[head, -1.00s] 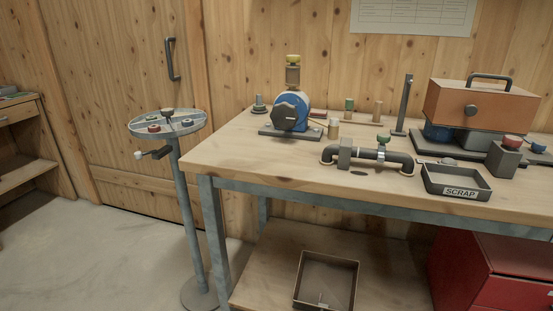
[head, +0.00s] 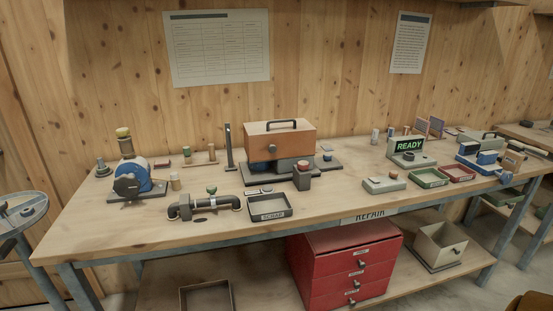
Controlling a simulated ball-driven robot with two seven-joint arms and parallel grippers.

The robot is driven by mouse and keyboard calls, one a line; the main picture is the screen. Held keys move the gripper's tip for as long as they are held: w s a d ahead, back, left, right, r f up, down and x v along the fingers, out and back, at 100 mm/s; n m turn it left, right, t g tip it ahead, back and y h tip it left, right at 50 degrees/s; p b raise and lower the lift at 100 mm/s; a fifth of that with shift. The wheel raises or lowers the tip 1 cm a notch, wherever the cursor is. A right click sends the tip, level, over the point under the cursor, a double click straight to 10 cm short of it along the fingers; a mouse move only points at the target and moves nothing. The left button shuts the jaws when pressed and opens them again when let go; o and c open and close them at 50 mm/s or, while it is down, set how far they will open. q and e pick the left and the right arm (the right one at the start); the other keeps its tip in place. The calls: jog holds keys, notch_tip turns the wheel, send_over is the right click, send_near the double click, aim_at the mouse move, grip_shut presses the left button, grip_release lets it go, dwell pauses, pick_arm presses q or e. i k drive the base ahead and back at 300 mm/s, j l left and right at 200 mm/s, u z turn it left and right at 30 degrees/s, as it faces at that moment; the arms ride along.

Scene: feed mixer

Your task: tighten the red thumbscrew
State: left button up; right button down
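A small dark block with a reddish round knob on top (head: 303,164) stands on the workbench, right of the grey SCRAP tray (head: 268,214). A low pale box with a reddish knob (head: 393,175) sits further right. I cannot tell which, if either, is the red thumbscrew. A black pipe piece with a green-topped valve (head: 212,191) lies left of the SCRAP tray. A blue pump-like unit (head: 133,180) stands at the bench's left.
An orange-lidded case (head: 280,143) stands mid-bench. A box showing READY (head: 409,147) and green (head: 428,178) and red (head: 458,173) trays are at the right. A round stand (head: 20,215) is at the left edge. The front strip of bench is mostly clear.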

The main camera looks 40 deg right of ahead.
aim_at(303, 165)
jog(key=z, duration=1.2)
jog(key=i+l, duration=0.1)
